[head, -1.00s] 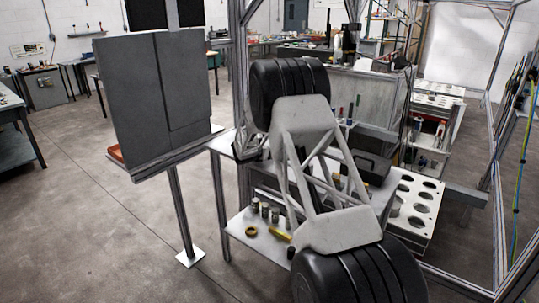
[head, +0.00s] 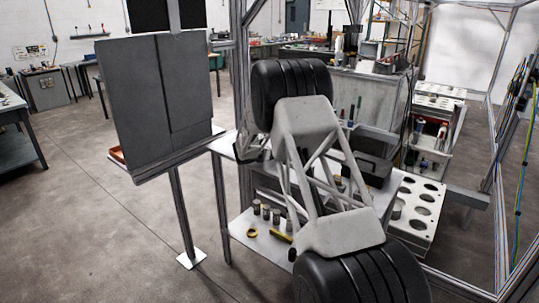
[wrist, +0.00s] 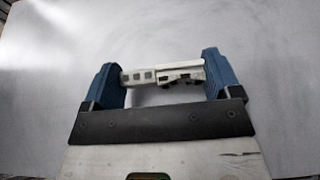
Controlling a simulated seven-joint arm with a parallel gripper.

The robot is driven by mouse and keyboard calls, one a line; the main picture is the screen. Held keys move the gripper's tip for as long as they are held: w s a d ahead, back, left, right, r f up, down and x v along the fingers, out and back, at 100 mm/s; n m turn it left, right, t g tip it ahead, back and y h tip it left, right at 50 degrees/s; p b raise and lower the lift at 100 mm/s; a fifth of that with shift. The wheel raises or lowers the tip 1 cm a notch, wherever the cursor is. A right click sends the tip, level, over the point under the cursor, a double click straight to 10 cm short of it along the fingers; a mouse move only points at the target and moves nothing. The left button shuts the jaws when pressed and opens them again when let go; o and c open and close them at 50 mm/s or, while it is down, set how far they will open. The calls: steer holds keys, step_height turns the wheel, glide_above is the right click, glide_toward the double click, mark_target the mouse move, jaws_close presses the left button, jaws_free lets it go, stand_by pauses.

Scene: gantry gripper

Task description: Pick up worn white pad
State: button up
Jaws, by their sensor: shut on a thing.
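My gripper (wrist: 161,77) shows in the wrist view, with one blue finger at the left and one at the right. The fingers are shut on a white pad (wrist: 148,76), which spans the gap between them. The pad is whitish and worn, with small dark square marks along its face. A plain grey, blurred surface lies behind it; I cannot tell the distance between them. In the head view my own arm fills the middle and hides the gripper and the pad.
In the head view a lower shelf (head: 262,246) holds several small cylinders and a yellow tool. A white rack with round holes (head: 423,218) stands at the right. Metal frame posts stand at the right (head: 499,220). Open floor (head: 90,215) lies at the left.

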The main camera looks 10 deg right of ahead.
steer(key=shift+r, duration=0.45)
step_height(320, 180, up, 2)
steer(key=shift+r, duration=0.1)
steer(key=s+r, duration=0.1)
steer(key=s, duration=1.5)
steer(key=shift+d+r, duration=0.15)
steer(key=shift+d, duration=0.05)
